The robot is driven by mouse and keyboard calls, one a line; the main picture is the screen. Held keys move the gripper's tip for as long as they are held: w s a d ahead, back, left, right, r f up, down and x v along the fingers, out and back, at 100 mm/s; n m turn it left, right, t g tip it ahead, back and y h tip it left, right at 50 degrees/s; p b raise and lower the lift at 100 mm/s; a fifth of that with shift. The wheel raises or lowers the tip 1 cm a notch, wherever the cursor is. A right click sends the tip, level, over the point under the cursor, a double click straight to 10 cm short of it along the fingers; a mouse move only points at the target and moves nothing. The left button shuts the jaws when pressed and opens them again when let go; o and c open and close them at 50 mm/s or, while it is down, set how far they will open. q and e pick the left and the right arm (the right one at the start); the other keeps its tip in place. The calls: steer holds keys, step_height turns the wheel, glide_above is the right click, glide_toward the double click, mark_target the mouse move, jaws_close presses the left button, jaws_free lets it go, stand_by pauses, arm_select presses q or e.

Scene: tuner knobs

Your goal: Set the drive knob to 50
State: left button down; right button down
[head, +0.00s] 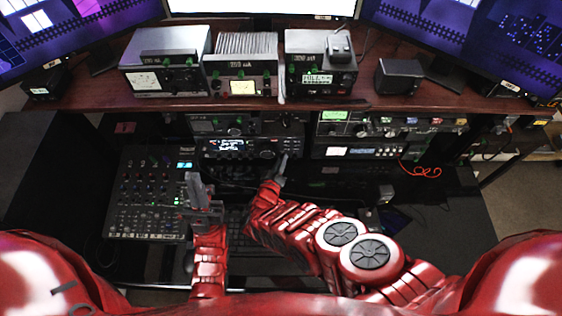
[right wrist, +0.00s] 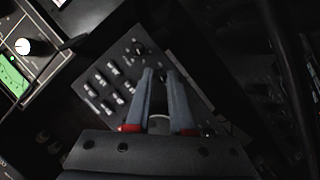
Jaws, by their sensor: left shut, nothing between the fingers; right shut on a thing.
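My right gripper (head: 284,160) reaches to the right end of the black radio (head: 235,147) on the lower shelf. In the right wrist view its blue-grey fingers (right wrist: 161,73) are closed on a small dark knob (right wrist: 162,76) on the radio's front panel. The fingers hide most of this knob, and its label and setting are too small to read. Another dark knob (right wrist: 138,48) sits just beyond it, clear of the fingers. I cannot tell by lettering which one is the drive knob. My left gripper (head: 191,180) is shut and empty, raised over the right edge of the mixer.
The mixer (head: 130,205) covers the left of the black desk (head: 450,210). Another rack (head: 390,130) with a green meter stands right of the radio, with a red cable (head: 425,170) hanging. Several metered boxes line the brown upper shelf (head: 200,103).

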steer(key=shift+d, duration=0.1)
stand_by(0.3)
steer(key=shift+m, duration=0.4)
steer(key=shift+r+m+y+p, duration=0.2)
steer(key=shift+m+y+p, duration=0.2)
steer(key=shift+p, duration=0.1)
steer(key=m+y+p, duration=0.1)
steer(key=m+p, duration=0.1)
steer(key=shift+d+r+g+p, duration=0.1)
steer(key=shift+g+p, duration=0.2)
steer(key=shift+p, duration=0.05)
steer(key=shift+m+y+p, duration=0.6)
steer(key=shift+p, duration=0.1)
steer(key=c, duration=0.8)
jaws_free()
